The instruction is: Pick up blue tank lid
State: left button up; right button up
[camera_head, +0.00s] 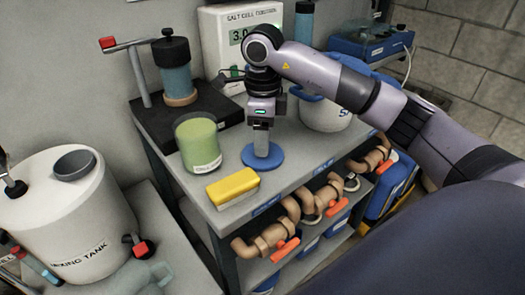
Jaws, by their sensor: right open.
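The blue tank lid (274,162) is a flat round disc lying on the grey top of the shelf unit (300,170). My right gripper (262,150) points straight down over its middle and is open. The fingertips reach close to the lid and hide its centre. I cannot tell whether they touch it or whether a knob stands between them. My left gripper is out of view.
A green jar (197,143) and a yellow block (232,187) stand left of the lid. A white bucket (325,115) stands behind right. A white mixing tank (65,215) with a grey top opening is at far left. Pipe fittings (270,238) lie on the lower shelf.

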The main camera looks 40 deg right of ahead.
jog(key=shift+f, duration=0.45)
jog(key=shift+c, duration=0.3)
grip_shut()
jog(key=shift+r, duration=0.1)
